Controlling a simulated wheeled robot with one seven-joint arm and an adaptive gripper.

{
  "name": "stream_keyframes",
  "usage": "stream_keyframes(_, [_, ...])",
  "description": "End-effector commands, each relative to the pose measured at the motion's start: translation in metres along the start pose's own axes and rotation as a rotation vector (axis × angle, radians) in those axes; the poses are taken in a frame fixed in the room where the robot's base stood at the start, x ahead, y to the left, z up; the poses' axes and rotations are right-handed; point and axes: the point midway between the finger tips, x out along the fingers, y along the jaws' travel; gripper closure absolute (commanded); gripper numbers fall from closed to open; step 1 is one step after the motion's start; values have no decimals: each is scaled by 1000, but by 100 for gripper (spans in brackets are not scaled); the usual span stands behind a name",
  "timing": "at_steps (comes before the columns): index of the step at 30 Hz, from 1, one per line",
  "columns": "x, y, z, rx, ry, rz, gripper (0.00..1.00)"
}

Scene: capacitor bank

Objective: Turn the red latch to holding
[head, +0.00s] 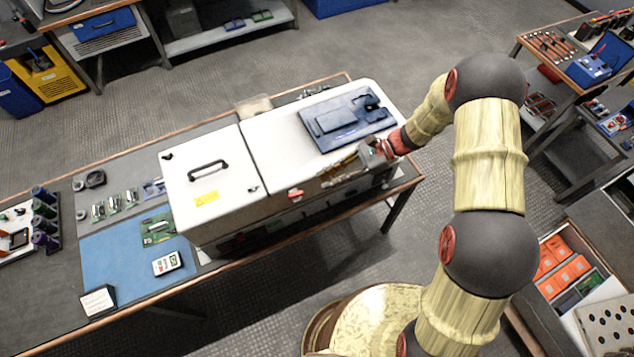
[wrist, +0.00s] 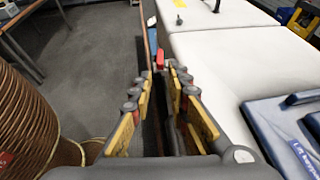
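A small red latch (head: 296,193) is on the front upper edge of the white cabinet (head: 222,165), near where its two top sections meet. In the wrist view the red latch (wrist: 160,58) appears small, beyond my fingertips and roughly in line with the gap between them. Its exact turn position is too small to read. My gripper (head: 328,178) is along the cabinet's front right edge, to the right of the latch and apart from it. In the wrist view my gripper (wrist: 160,88) is open, its yellow-padded fingers spread with nothing between them.
A dark blue case (head: 346,120) lies on the cabinet top, close to my gripper's right in the wrist view. A black handle (head: 208,169) stands on the left lid. A blue mat (head: 110,262) with a green board lies on the bench at left. Floor in front is open.

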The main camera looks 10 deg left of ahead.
Motion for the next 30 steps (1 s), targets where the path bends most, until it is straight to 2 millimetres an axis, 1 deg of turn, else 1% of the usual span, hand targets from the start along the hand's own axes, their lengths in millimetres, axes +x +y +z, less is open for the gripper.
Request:
stream_keyframes(5, [10, 0, 1, 14, -10, 1, 83])
stream_keyframes(15, [60, 0, 2, 11, -8, 3, 83])
stream_keyframes(18, [70, 0, 2, 11, -8, 1, 83])
stream_keyframes(23, [78, 0, 1, 11, -7, 0, 83])
stream_keyframes(30, [79, 0, 1, 11, -7, -1, 83])
